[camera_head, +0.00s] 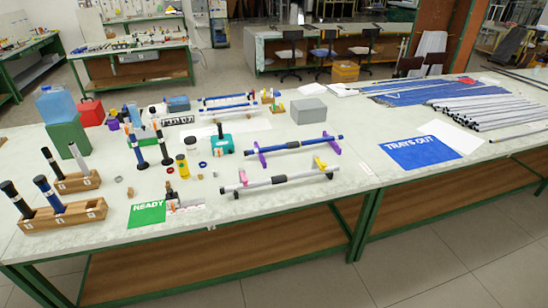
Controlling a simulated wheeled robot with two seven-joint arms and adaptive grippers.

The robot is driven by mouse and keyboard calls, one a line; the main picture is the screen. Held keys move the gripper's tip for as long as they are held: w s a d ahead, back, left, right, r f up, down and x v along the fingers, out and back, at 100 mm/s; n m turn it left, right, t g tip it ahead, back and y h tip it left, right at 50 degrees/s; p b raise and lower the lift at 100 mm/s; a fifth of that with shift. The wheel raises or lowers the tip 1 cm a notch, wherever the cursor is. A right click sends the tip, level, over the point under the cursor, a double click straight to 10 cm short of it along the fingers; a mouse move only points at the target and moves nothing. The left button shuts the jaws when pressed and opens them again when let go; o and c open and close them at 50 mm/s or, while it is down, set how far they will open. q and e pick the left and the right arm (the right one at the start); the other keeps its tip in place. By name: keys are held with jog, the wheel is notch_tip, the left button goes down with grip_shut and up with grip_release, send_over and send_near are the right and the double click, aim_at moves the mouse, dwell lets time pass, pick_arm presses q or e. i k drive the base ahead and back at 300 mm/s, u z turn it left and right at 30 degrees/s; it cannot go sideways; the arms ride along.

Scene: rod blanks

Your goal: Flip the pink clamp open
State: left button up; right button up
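A small pink clamp (243,177) is at the left end of a low white rod stand near the front of the table. A grey rod (290,178) with a dark band lies along this stand. The pink clamp stands up beside the rod's left end; it is too small to tell whether it is open or shut. A yellow clamp (320,163) sticks up near the stand's right end. Neither of my grippers is in view.
Behind lies a blue rod (315,142) on purple supports (262,155). A green READY card (147,213), wooden rod blocks (62,216) and small parts are left. A blue TRAYS OUT card (420,152) is right. Bare table lies between the stand and that card.

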aim_at(245, 180)
jog(key=z, duration=0.4)
jog(key=i, duration=1.05)
